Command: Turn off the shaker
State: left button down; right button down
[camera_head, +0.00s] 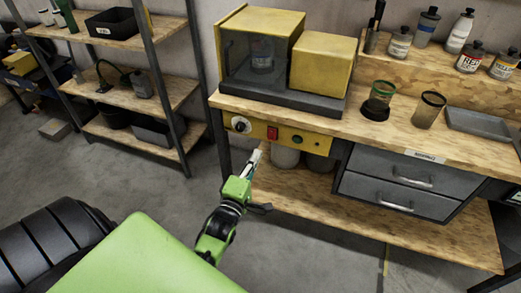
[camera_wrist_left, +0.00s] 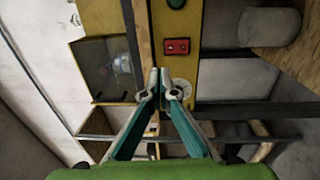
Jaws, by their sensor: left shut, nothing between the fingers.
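The shaker (camera_head: 322,62) is a yellow machine with a dark see-through window, standing on the wooden bench. Its yellow control panel (camera_head: 255,130) is below the bench's front edge, with a white dial (camera_head: 241,124), a red switch (camera_head: 272,133) and a green button (camera_head: 297,140). My left gripper (camera_head: 257,155) is shut and empty, just below the panel in the head view. In the left wrist view, its closed fingertips (camera_wrist_left: 163,76) are in front of the panel, beside the dial (camera_wrist_left: 182,87), which a finger partly covers. The red switch (camera_wrist_left: 177,46) is unobstructed there. Contact cannot be told.
Bottles (camera_head: 428,25) and two cups (camera_head: 428,109) stand on the bench to the right, above grey drawers (camera_head: 400,180). A lower shelf (camera_head: 330,218) lies beneath. A storage rack (camera_head: 150,95) stands at left, with open floor between.

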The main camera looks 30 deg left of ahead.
pick_arm(q)
jog(key=shift+v, duration=1.2)
pick_arm(e)
jog(key=shift+s+f, duration=0.15)
jog(key=shift+s, duration=0.95)
pick_arm(q)
jog(key=shift+r, duration=0.15)
pick_arm(e)
jog(key=shift+w, duration=0.15)
pick_arm(q)
jog(key=s+d+f+m+g+h, duration=0.1)
jog(key=s+d+f+m+g, duration=0.3)
jog(key=f, duration=0.8)
jog(key=s+d+f+m+g+h, duration=0.25)
jog(key=s+f+m, duration=0.2)
jog(key=f, duration=0.65)
jog(key=s+d+f+m+g+h, duration=0.1)
jog(key=s+d+f+m+g, duration=0.4)
jog(key=f, duration=0.7)
jog(key=s+f+m+g, duration=0.3)
jog(key=s+f, duration=0.4)
jog(key=s, duration=0.7)
jog(key=s+f+m+g, duration=0.3)
jog(key=s+f+m, duration=0.3)
jog(key=s, duration=0.9)
jog(key=shift+s+a+f, duration=0.25)
jog(key=shift+s+f, duration=0.1)
jog(key=shift+f, duration=0.55)
pick_arm(e)
jog(key=shift+w, duration=0.15)
